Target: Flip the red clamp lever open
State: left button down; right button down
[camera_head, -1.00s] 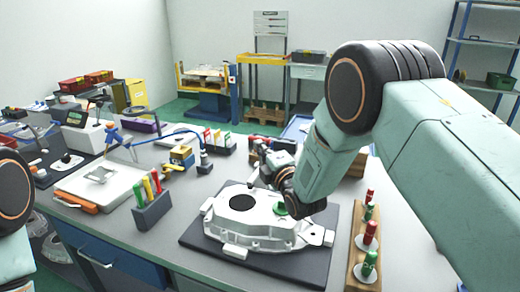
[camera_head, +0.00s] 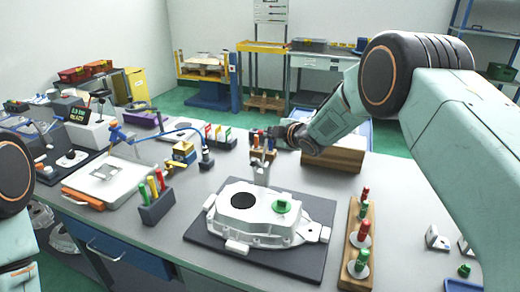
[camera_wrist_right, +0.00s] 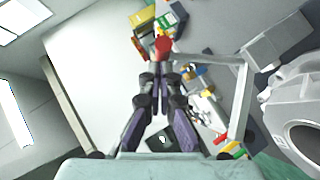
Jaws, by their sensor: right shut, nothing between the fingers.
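My right gripper (camera_head: 262,146) is held behind the white aluminium casting (camera_head: 262,228), which lies on a dark mat. It is shut and empty, with its fingers together in the right wrist view (camera_wrist_right: 160,82). A round red knob (camera_wrist_right: 163,46), which looks like the end of the clamp lever, shows just past the fingertips there. I cannot tell whether they touch. In the head view the lever is too small and too crowded by the gripper to make out. A pale upright post (camera_head: 262,173) stands at the casting's back edge. My left gripper is out of view.
A wooden rack (camera_head: 354,250) with red and green plugs stands right of the mat. A grey holder (camera_head: 156,207) with coloured handles stands on the left. A wooden block (camera_head: 333,157) lies behind the mat. The table between rack and right brackets (camera_head: 436,240) is mostly clear.

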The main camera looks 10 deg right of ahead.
jog(key=shift+w+d+f+b, duration=0.15)
jog(key=shift+w+d+f, duration=0.2)
jog(key=shift+w, duration=0.15)
jog(key=shift+w+d+f+b, duration=0.15)
jog(key=shift+w+d+f, duration=0.1)
jog(key=shift+w+d, duration=0.15)
jog(key=shift+w+d+f+b, duration=0.45)
jog(key=shift+w+f, duration=0.1)
jog(key=shift+w, duration=0.1)
jog(key=shift+w+d+f+b, duration=0.3)
jog(key=shift+w+f+b, duration=0.1)
jog(key=shift+w+f, duration=0.2)
jog(key=shift+w, duration=0.1)
